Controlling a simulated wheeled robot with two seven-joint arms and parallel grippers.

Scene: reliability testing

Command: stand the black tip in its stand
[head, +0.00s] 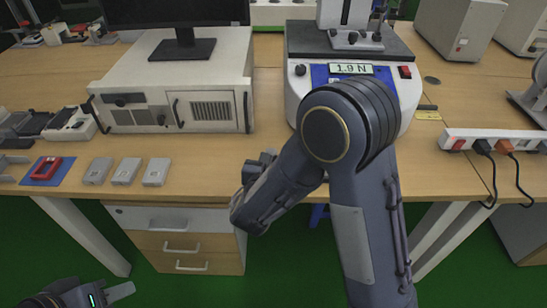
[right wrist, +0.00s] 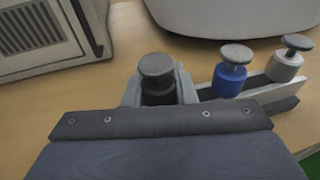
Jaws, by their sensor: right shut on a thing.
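The black tip (right wrist: 157,72), a dark cylinder with a grey round cap, stands upright between the grey fingers of my right gripper (right wrist: 158,92) in the right wrist view. The gripper is shut on it. In the head view my right arm hides the stand. My left gripper (head: 121,291) is low at the left, away from the table.
A force tester (head: 300,92) reading 1.9 N stands behind my right arm. A beige computer case (head: 180,75) stands left of it. Several small grey blocks (head: 126,171) lie along the front edge. A power strip (head: 500,137) is at the right.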

